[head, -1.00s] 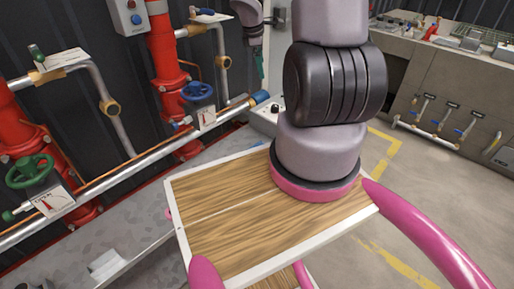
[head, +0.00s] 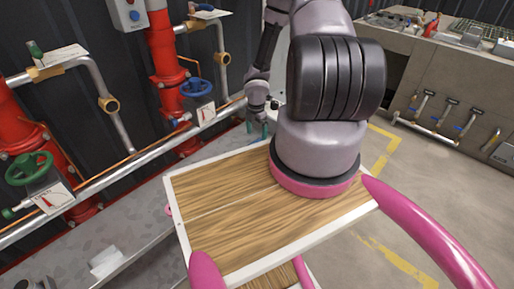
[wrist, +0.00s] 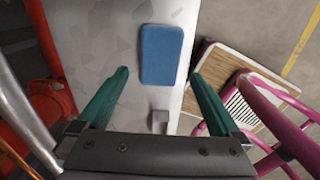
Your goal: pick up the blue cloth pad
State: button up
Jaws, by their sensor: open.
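The blue cloth pad (wrist: 161,54) lies flat on the grey metal ledge (wrist: 102,40) in the wrist view. It is a rectangle with its long side running away from my gripper. My gripper (head: 257,128) has green fingers, spread open and empty. In the wrist view the fingers (wrist: 160,74) stand on either side of the pad's near part in the picture, apart from it. The height gap cannot be told. I cannot make out the pad in the head view, where my arm covers part of the ledge.
A small pale block (wrist: 159,118) sits on the ledge below the pad in the wrist view. Red pipes with a blue valve wheel (head: 196,89) and a green one (head: 29,168) line the wall side. Open floor (head: 430,190) lies to the right.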

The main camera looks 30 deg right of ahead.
notch_tip(320, 180, down, 6)
jog(key=shift+w+d+r, duration=0.1)
jog(key=shift+d+r, duration=0.05)
jog(key=shift+r, duration=0.05)
jog(key=c, duration=1.2)
jog(key=shift+r, duration=0.15)
notch_tip(320, 180, up, 10)
jog(key=shift+f, duration=0.1)
